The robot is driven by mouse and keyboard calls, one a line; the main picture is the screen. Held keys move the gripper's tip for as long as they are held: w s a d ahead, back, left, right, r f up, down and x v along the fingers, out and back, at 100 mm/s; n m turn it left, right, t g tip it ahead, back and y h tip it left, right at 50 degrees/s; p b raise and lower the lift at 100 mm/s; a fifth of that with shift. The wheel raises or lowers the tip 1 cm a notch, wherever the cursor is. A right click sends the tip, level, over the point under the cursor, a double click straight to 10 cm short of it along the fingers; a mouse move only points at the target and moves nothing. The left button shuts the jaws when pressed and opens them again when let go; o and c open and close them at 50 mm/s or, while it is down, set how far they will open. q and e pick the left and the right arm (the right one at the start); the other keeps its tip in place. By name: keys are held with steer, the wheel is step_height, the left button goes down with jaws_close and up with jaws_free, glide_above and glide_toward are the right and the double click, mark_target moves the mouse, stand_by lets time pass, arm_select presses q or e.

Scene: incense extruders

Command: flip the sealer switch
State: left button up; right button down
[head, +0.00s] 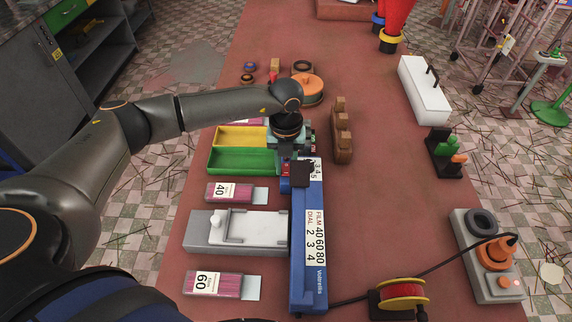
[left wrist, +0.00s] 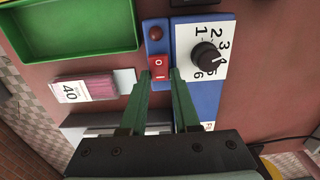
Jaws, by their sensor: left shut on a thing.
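The sealer (head: 309,240) is a long blue bar on the red table in the head view. Its red rocker switch, marked O and I, shows in the left wrist view (left wrist: 159,67) on the sealer's blue end. My left gripper (head: 292,160) is over that end, pointing down. In the left wrist view my left gripper (left wrist: 162,76) has its two green fingers close together, with fingertips at either side of the switch, shut on it. In the head view my wrist mostly hides the switch. My right gripper is not in view.
A black dial (left wrist: 208,57) on a white numbered plate is right beside the switch. A green tray (head: 243,160) and pink stick packs (head: 230,192) lie to the left. A brown wooden rack (head: 341,135) stands to the right. The table right of the rack is mostly clear.

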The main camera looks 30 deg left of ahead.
arm_select(q)
jaws_close()
steer(key=shift+w, duration=0.1)
steer(key=shift+w+a+g+h+b, duration=0.15)
steer(key=shift+w+g+h+b, duration=0.2)
steer(key=shift+g+b, duration=0.45)
steer(key=shift+a+f+g+h+b, duration=0.1)
steer(key=shift+g+h+b, duration=0.35)
steer(key=shift+g+b, duration=0.35)
steer(key=shift+w+g, duration=0.1)
steer(key=shift+g, duration=0.4)
steer(key=shift+r, duration=0.2)
steer(key=o, duration=0.6)
jaws_free()
steer(key=shift+o, duration=0.2)
